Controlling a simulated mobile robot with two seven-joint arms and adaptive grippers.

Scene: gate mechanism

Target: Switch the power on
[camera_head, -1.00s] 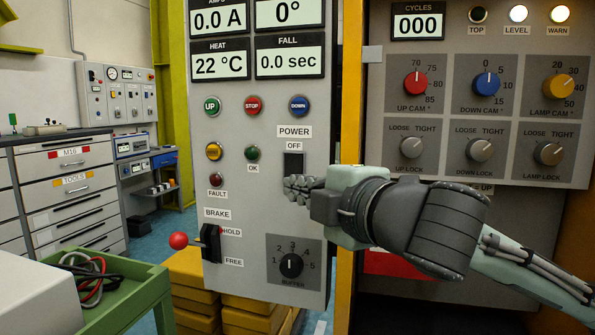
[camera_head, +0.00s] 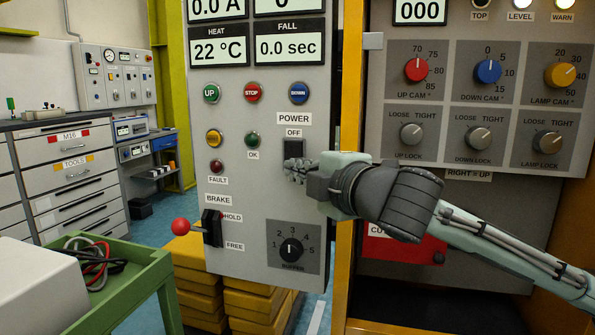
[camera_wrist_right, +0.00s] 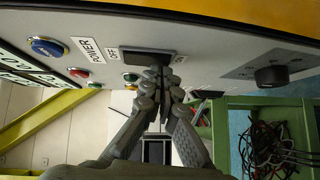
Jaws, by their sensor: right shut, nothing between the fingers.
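The power switch (camera_head: 294,149) is a black rocker on the grey control panel, under the POWER and OFF labels. It also shows in the right wrist view (camera_wrist_right: 146,56), close beyond the fingertips. My right gripper (camera_head: 291,171) is shut and empty, with its fingertips at the lower part of the switch. In the right wrist view the closed fingertips (camera_wrist_right: 160,76) overlap the switch's edge; I cannot tell whether they touch it. The gripper hides the area just below the switch. My left gripper is not in view.
Above the switch are the UP, STOP and DOWN buttons (camera_head: 253,93). The brake lever (camera_head: 196,226) with a red ball sticks out at lower left, and the buffer knob (camera_head: 291,249) sits below. A green cart (camera_head: 135,281) stands at left. A yellow post (camera_head: 350,100) separates the panels.

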